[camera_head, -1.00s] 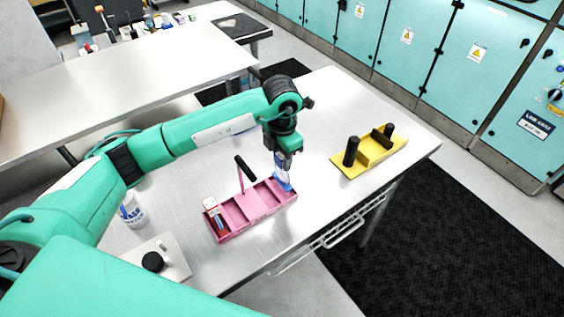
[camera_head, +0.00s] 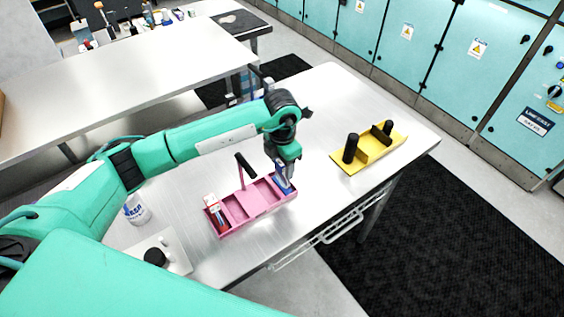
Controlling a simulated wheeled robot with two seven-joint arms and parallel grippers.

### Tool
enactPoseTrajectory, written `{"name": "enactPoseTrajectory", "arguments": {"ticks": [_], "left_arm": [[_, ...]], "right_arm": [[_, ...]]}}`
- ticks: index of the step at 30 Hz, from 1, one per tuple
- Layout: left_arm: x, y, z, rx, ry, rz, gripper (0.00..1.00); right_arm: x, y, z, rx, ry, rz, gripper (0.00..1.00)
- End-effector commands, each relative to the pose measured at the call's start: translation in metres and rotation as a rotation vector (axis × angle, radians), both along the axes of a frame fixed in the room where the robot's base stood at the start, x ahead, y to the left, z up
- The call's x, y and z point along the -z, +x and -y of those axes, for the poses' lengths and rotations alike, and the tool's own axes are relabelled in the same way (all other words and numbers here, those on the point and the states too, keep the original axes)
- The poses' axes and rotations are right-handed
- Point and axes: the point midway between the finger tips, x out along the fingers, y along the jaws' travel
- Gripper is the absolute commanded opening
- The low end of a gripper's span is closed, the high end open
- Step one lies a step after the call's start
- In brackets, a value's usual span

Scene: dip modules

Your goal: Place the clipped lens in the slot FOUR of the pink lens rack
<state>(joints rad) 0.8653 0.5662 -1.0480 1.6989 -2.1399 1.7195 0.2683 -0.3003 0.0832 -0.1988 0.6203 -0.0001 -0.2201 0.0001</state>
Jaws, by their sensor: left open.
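The pink lens rack (camera_head: 237,231) stands on the metal table, with a black-gripped upright handle (camera_head: 246,166) at its back edge. A small red, white and blue item (camera_head: 212,205) stands in its leftmost compartment. The middle compartments look empty. My left gripper (camera_head: 284,178) points down at the rack's right-end compartment and is open. A blue-and-white piece (camera_head: 285,187), apparently the clipped lens, sits at that compartment between or just beside the fingers. It looks roughly upright. The fingertips and the lens's lower edge are partly hidden, and slot numbers are unreadable. My right gripper is not in view.
A yellow rack (camera_head: 369,158) with black posts stands at the right of the table. A white cup (camera_head: 137,209) and a pale plate with a black knob (camera_head: 155,257) are at the left. The table between the pink and yellow racks is clear.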

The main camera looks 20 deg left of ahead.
Motion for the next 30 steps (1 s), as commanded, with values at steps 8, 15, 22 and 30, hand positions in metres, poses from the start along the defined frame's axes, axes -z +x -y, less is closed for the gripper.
{"name": "enactPoseTrajectory", "arguments": {"ticks": [8,15,22,30], "left_arm": [[-0.022,0.002,0.0,0.001,-0.001,0.007,0.54],[-0.073,0.001,0.0,0.002,-0.001,0.006,0.54],[-0.11,0.001,0.0,0.0,-0.001,0.003,0.54],[-0.123,0.0,0.0,-0.001,0.0,0.0,0.54]], "right_arm": [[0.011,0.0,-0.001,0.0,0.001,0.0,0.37],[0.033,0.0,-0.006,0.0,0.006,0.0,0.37],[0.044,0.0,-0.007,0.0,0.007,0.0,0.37],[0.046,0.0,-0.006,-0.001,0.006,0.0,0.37]]}}
